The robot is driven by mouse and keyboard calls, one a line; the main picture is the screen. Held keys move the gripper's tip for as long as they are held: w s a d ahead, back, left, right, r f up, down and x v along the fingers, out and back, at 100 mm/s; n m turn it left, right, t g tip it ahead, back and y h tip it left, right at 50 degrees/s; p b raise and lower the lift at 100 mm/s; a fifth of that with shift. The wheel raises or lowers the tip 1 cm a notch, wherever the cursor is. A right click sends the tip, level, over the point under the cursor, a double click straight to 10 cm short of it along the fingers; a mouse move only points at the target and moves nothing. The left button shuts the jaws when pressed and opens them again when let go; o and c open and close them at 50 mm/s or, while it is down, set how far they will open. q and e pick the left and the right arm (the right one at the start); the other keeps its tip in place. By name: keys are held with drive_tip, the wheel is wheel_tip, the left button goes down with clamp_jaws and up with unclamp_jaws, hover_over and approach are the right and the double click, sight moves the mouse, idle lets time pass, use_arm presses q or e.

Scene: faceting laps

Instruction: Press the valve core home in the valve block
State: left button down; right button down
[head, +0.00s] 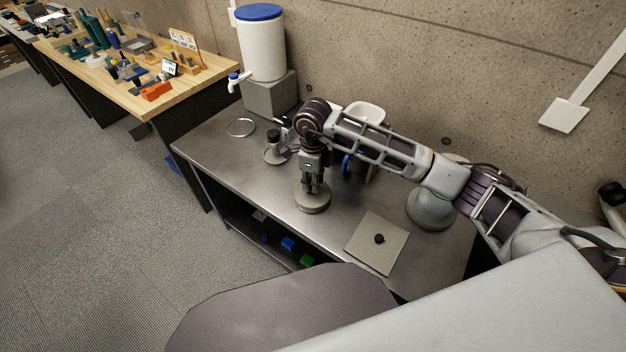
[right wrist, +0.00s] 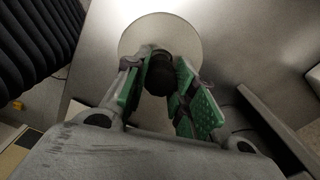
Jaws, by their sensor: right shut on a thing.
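My right gripper (head: 313,186) points down at the front of the metal bench (head: 262,187). It is shut on a dark round knob (right wrist: 160,76) at the middle of a pale round disc (head: 313,204). In the right wrist view the green-padded fingers are on either side of the knob, with the disc (right wrist: 150,30) beneath. The disc appears to rest on the bench. A flat beige square plate (head: 364,250) with a small black knob (head: 379,239) lies to the right. I cannot tell any part apart as the valve core or valve block. My left gripper is not in view.
A white tank with a blue lid (head: 262,45) stands on a grey block (head: 270,94) at the back left. A small upright fixture (head: 275,150) and a thin ring (head: 241,127) are left of my gripper. A blue-and-white item (head: 347,164) is partly hidden behind my arm. A wooden table (head: 190,85) is farther left.

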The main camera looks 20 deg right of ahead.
drive_tip(key=shift+f+b, duration=1)
drive_tip(key=shift+f, duration=0.35)
idle(0.4)
drive_tip(key=c, duration=1.1)
unclamp_jaws()
drive_tip(key=shift+r, duration=0.1)
drive_tip(key=shift+r, duration=5.9)
drive_tip(key=shift+r, duration=0.1)
wheel_tip(320, 180, up, 9)
drive_tip(key=p, duration=0.9)
drive_tip(key=shift+r+p, duration=0.4)
drive_tip(key=shift+p, duration=0.15)
drive_tip(key=shift+f, duration=0.1)
